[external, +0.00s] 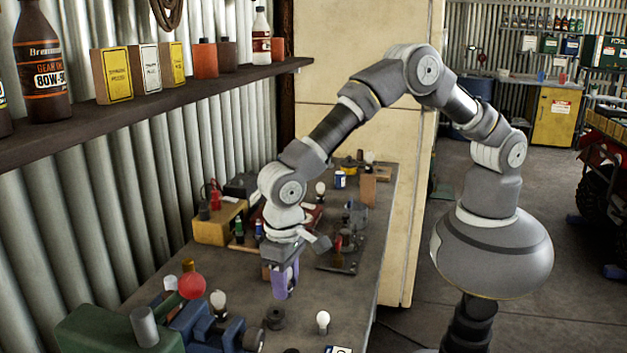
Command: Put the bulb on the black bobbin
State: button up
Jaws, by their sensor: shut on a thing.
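My gripper (283,270) points down above the bench. It is shut on a purple thing (290,281), which hangs below its dark body; the fingers and the exact shape of the thing are hard to make out. A black bobbin (274,319) stands on the bench just below and in front of my gripper, apart from it. Nothing shows on its top. A white bulb (323,319) stands upright on the bench to the right of the bobbin. Another white bulb (217,300) stands by the blue vise at the left. I cannot tell which bulb is meant.
A blue vise (207,329), a green box (115,330) and a red ball (192,286) crowd the near left. A yellow box (217,223) and small tools fill the back. Bare bench (345,285) lies right of the gripper. A shelf (140,108) hangs on the wall.

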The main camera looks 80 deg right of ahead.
aim_at(276, 312)
jog(key=shift+w+a+f, duration=0.1)
jog(key=shift+w+a, duration=0.7)
jog(key=shift+w, duration=0.1)
jog(key=shift+f+b, duration=0.5)
jog(key=shift+f, duration=1.2)
jog(key=shift+f, duration=0.2)
jog(key=o, duration=1)
jog(key=shift+o, duration=0.2)
jog(key=shift+r, duration=0.15)
